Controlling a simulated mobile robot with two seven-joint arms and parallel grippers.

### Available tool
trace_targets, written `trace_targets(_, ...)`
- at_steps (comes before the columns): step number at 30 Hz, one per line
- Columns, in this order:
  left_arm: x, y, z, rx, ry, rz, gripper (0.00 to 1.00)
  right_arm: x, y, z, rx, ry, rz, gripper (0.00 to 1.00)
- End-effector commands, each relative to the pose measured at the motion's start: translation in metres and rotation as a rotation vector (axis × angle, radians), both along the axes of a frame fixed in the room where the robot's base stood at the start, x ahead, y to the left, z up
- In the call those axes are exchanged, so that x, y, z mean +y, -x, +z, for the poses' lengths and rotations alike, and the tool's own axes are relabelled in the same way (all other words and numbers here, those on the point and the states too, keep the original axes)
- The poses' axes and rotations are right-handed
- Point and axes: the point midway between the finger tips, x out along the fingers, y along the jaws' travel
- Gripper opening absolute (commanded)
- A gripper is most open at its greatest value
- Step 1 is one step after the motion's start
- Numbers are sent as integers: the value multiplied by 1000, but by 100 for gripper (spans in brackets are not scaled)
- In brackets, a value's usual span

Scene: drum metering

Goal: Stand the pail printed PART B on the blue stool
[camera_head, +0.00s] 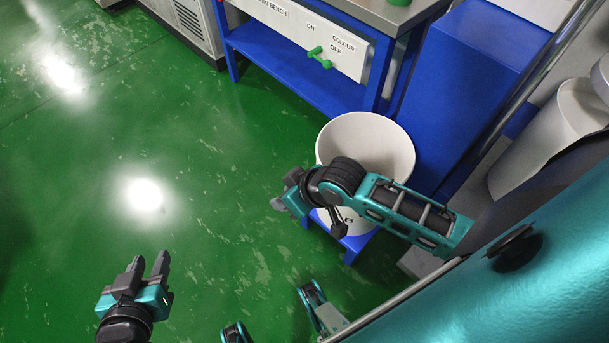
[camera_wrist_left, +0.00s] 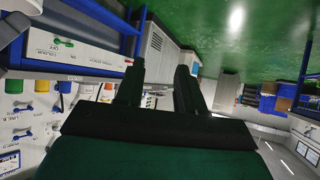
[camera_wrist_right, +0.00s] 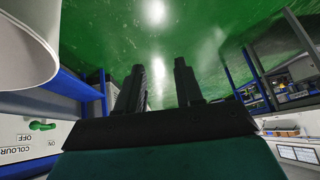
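A white, open-topped pail (camera_head: 372,137) stands upright on a small blue stool (camera_head: 356,243) beside the bench. My right forearm crosses in front of it and hides most of its print; only a last letter like B shows. My left gripper (camera_head: 150,263) is over the green floor at lower left, open and empty.
A blue-framed bench (camera_head: 290,65) with ON/OFF and COLOUR labels and a green valve handle (camera_head: 319,57) stands behind the pail. A tall blue block (camera_head: 478,75) is to its right. A grey vented cabinet (camera_head: 190,22) is at the back. The floor at left is clear.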

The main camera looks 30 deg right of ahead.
Motion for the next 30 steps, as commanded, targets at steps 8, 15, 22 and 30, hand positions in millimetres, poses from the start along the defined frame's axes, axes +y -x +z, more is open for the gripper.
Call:
trace_targets(8, 1, 0, 0, 0, -3, -2, 38, -5, 27, 35, -307, -76, -145, 36)
trace_targets(15, 1, 0, -1, 1, -3, -2, 38, -18, 34, 47, -391, -53, -182, 36)
trace_targets(22, 1, 0, 0, 1, -3, -2, 38, -18, 34, 47, -390, -53, -181, 36)
trace_targets(30, 14, 10, 28, 14, -22, 27, 38, -31, 41, 77, -385, -25, -198, 36)
